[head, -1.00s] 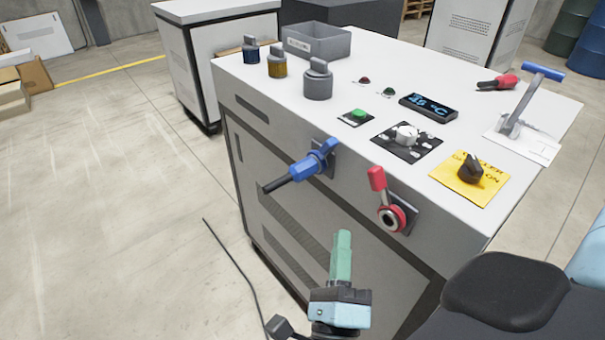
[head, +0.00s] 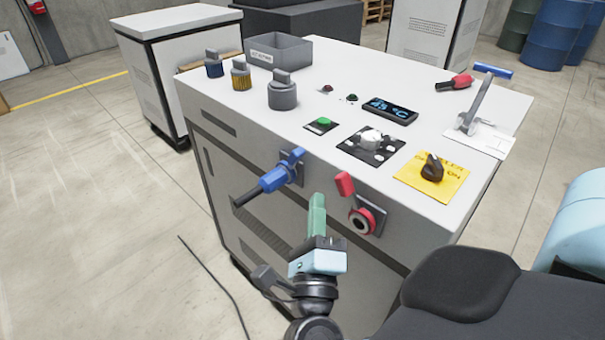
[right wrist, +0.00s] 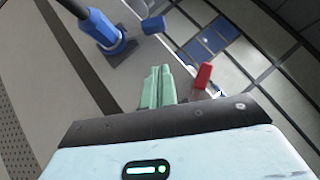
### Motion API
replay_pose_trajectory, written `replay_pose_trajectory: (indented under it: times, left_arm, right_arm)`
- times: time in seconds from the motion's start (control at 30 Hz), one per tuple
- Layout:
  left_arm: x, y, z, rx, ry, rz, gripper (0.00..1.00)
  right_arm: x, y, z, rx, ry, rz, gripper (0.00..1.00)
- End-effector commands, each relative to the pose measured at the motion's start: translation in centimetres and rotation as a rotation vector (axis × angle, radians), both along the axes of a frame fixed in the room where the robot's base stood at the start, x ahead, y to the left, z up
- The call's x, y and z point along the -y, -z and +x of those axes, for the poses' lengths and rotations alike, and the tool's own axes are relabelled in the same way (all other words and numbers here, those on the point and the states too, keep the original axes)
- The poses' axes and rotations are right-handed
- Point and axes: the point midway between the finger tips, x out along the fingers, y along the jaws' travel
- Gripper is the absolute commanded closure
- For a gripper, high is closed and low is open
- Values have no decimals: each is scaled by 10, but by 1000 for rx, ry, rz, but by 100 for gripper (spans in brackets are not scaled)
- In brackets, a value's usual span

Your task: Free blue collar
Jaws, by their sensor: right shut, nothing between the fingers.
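The blue collar (head: 275,178) sits on a dark cable plug at the cabinet's front face, with a blue lever (head: 291,158) at its socket plate. In the right wrist view the blue collar (right wrist: 108,36) is at upper left, with the blue lever (right wrist: 153,24) to its right. My right gripper (head: 316,203) has green fingers pressed together with nothing between them. It is in front of the cabinet, right of the blue collar and apart from it in the picture. The fingers also show in the right wrist view (right wrist: 160,78). My left gripper is not in view.
A red collar (head: 362,222) with a red lever (head: 344,184) is on the cabinet front, close right of my right gripper. The cabinet top (head: 230,112) holds knobs, a green button (head: 323,121), a display (head: 390,110) and a grey bin (head: 279,52). A black cable lies on the floor.

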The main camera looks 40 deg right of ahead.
Motion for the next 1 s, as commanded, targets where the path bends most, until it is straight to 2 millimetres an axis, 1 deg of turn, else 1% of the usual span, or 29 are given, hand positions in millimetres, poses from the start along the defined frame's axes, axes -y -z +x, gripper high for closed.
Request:
replay_pose_trajectory:
  times: [0.03,0.13,0.3,0.4,0.6,1.0]
  left_arm:
    - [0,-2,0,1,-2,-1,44]
    - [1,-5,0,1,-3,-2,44]
    - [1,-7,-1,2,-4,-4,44]
    - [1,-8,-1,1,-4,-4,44]
    - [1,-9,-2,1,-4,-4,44]
    - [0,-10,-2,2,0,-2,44]
  right_arm:
    - [7,-6,7,4,1,-2,100]
    - [19,-12,19,4,1,-3,100]
    - [16,-23,39,2,0,1,100]
    - [16,-27,46,1,0,-1,100]
    - [15,-29,53,-1,0,0,100]
    - [15,-30,53,-4,0,0,100]
